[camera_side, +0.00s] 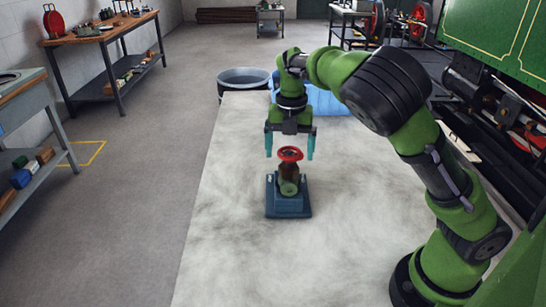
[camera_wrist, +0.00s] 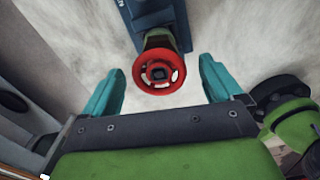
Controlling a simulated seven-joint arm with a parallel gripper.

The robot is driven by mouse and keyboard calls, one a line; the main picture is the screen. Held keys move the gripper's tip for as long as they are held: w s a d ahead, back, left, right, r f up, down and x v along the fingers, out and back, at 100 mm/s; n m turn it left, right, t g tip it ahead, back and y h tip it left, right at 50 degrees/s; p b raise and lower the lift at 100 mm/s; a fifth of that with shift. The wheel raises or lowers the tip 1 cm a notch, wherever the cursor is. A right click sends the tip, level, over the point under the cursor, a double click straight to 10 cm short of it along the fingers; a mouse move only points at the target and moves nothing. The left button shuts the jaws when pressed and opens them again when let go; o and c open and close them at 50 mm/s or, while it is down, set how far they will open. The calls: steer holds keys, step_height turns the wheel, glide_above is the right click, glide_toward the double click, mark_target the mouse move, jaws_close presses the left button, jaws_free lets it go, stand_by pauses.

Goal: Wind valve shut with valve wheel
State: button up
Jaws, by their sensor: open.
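The red valve wheel (camera_side: 290,154) sits level on top of a green valve (camera_side: 288,186). The valve stands upright on a blue base (camera_side: 288,206) on the pale work surface. My gripper (camera_side: 290,152) is open, with its teal fingers pointing down on either side of the wheel in the side view. In the wrist view, the red wheel (camera_wrist: 158,73) shows its hub and spokes between and ahead of the two spread teal fingertips (camera_wrist: 160,68). I see a gap between each finger and the rim. The valve's body is mostly hidden under the wheel there.
A blue bin (camera_side: 325,102) and a dark round tub (camera_side: 243,80) stand behind my gripper. The pale table (camera_side: 235,245) is clear around the base. A green machine (camera_side: 500,40) stands at the right, and workbenches (camera_side: 105,35) line the left wall.

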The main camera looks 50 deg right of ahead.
steer(key=shift+o, duration=0.7)
steer(key=shift+r, duration=0.15)
steer(key=shift+r, duration=2.4)
